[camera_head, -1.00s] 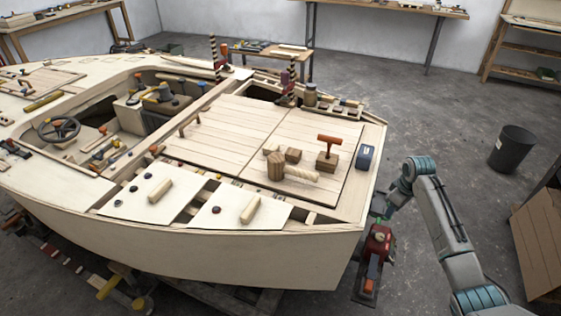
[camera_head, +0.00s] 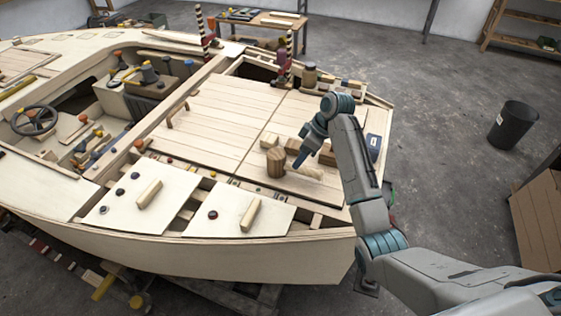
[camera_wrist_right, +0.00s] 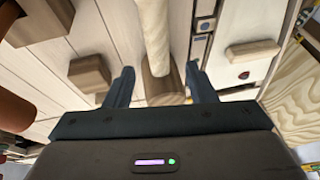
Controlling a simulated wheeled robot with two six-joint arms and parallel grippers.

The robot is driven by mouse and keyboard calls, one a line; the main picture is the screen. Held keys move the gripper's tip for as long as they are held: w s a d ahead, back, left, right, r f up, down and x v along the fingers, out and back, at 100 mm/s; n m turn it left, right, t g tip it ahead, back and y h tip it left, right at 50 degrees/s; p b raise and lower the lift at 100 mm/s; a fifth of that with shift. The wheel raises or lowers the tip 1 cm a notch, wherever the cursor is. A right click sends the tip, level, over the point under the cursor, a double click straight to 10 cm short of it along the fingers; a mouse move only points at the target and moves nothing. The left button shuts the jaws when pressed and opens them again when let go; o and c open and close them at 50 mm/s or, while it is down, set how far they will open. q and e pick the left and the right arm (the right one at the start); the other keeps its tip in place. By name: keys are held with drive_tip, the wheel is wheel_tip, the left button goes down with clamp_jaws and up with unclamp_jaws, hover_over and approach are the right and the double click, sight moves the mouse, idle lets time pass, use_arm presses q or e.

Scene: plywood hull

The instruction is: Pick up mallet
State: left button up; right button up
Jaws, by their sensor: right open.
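The wooden mallet (camera_head: 276,162) lies on the planked deck hatch, with a thick faceted head and a pale round handle (camera_head: 308,172) reaching to the right. In the right wrist view its head (camera_wrist_right: 164,88) shows between my fingers, and the handle (camera_wrist_right: 153,28) runs away towards the top edge. My right gripper (camera_head: 300,160) is over the mallet, pointing down; it is open and empty, with its fingers (camera_wrist_right: 162,86) on either side of the head. I cannot tell how high the fingertips are above the deck. My left gripper is not in view.
A small wooden block (camera_wrist_right: 90,73) sits close beside my fingers, and an orange part (camera_wrist_right: 12,108) shows at the wrist view's left edge. A blue roll (camera_head: 373,142) lies near the hull's right edge. A white panel (camera_head: 238,212) with a wooden handle is in front.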

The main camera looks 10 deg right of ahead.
drive_tip(key=p+x, duration=0.1)
drive_tip(key=x, duration=0.4)
drive_tip(key=shift+p, duration=0.4)
drive_tip(key=shift+w+a+f, duration=0.1)
drive_tip(key=shift+f, duration=0.35)
clamp_jaws()
